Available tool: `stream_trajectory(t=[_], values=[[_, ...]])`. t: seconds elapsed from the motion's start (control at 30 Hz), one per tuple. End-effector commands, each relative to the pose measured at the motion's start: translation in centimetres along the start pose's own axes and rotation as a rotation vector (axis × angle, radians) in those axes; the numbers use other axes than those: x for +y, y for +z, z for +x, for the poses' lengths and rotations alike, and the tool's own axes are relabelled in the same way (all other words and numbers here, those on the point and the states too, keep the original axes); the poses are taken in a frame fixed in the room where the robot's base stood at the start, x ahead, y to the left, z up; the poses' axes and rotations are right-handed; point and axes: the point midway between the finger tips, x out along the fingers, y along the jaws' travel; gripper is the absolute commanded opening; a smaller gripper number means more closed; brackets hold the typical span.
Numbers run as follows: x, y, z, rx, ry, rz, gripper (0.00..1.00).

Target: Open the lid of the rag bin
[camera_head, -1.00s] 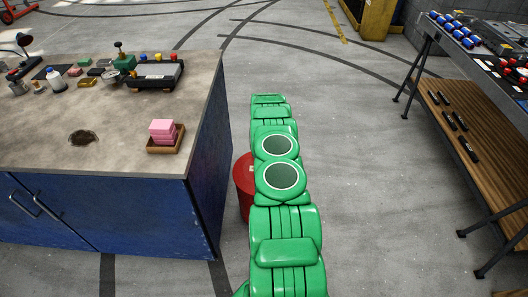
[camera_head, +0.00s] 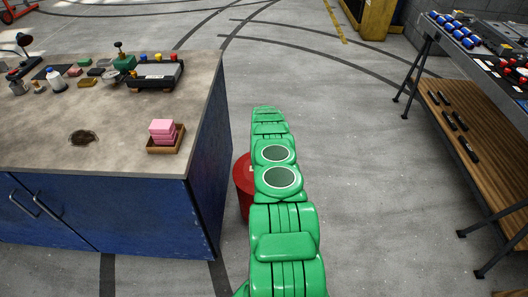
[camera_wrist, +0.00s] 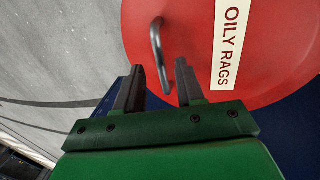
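The rag bin is red, and in the head view its side (camera_head: 242,186) shows on the floor beside the blue cabinet, mostly hidden behind my green arm. In the wrist view its round red lid (camera_wrist: 180,35) fills the upper part, with a white "OILY RAGS" label. A dark bar handle (camera_wrist: 158,50) stands on the lid. My gripper (camera_wrist: 160,78) is open, its two dark fingers apart, with the near end of the handle in line between the fingertips. I cannot tell whether they touch it. The lid looks shut. My gripper is hidden in the head view.
The blue cabinet (camera_head: 120,215) with a grey worktop stands close to the bin's left. A small wooden tray (camera_head: 166,148) with pink blocks sits near its corner. A metal table with a wooden lower shelf (camera_head: 480,140) stands at right. The floor between is clear.

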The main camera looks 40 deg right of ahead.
Motion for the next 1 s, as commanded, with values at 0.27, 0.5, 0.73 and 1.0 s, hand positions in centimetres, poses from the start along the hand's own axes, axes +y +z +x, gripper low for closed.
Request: stream_trajectory(t=[0.27, 0.5, 0.73, 1.0], values=[[0.1, 0.0, 1.6, 0.0, 0.003, 0.0, 0.38], [0.0, 0.0, 1.9, 0.0, 0.002, 0.0, 0.38], [0.0, 0.0, 1.9, 0.0, 0.001, 0.0, 0.29], [0.0, 0.0, 2.0, 0.0, 0.001, 0.0, 0.0]])
